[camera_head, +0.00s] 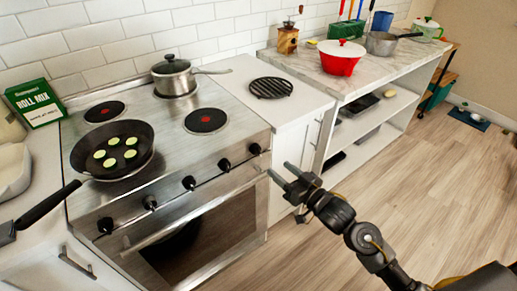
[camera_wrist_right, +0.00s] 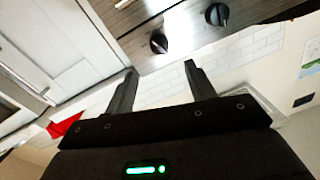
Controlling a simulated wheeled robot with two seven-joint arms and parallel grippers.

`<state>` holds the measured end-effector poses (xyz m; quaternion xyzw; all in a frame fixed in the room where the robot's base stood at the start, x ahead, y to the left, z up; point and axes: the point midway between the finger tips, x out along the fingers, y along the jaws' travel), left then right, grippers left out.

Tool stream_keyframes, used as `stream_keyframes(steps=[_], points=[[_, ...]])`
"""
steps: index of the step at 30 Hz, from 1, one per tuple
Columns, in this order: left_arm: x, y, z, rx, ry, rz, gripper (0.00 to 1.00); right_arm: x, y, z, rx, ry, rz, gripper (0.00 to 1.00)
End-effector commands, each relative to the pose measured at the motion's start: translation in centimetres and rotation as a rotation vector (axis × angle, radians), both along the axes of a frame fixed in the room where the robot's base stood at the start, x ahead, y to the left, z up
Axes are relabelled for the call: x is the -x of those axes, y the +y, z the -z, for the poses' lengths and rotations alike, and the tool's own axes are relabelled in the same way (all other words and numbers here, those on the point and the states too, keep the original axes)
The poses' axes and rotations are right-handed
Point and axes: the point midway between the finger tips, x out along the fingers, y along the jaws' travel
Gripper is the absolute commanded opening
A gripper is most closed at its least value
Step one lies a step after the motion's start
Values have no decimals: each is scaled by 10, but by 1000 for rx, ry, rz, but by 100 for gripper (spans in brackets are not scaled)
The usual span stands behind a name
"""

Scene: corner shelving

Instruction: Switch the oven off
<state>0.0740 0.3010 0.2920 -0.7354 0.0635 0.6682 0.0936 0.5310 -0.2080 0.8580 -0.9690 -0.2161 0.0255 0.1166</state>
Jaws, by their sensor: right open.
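The oven (camera_head: 208,240) is a steel range with a dark glass door and a long bar handle. A row of several black knobs runs along its front; the rightmost knob (camera_head: 255,149) is nearest my right gripper (camera_head: 279,169). That gripper is open and empty, in front of the oven's right end and apart from the knobs. In the right wrist view, one black knob (camera_wrist_right: 158,43) shows beyond the gap between the open fingers (camera_wrist_right: 159,68), with another knob (camera_wrist_right: 217,14) to its right. I cannot tell which knob is the oven's. My left gripper is not in view.
A frying pan (camera_head: 88,147) with green slices and a lidded pot (camera_head: 174,78) stand on the hob. The pan's handle juts past the front left. A white cabinet (camera_head: 297,150) adjoins the oven on the right.

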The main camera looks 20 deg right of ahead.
Motion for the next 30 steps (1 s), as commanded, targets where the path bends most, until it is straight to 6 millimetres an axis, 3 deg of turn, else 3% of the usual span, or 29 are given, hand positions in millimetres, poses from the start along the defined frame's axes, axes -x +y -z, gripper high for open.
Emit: stream_keyframes(steps=[15,21,30], points=[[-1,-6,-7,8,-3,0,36,-79,39,-3,-2,-4,-4,55],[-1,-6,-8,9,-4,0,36,-91,46,-2,0,-3,-4,55],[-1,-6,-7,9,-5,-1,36,-92,46,-2,0,-4,-4,54]])
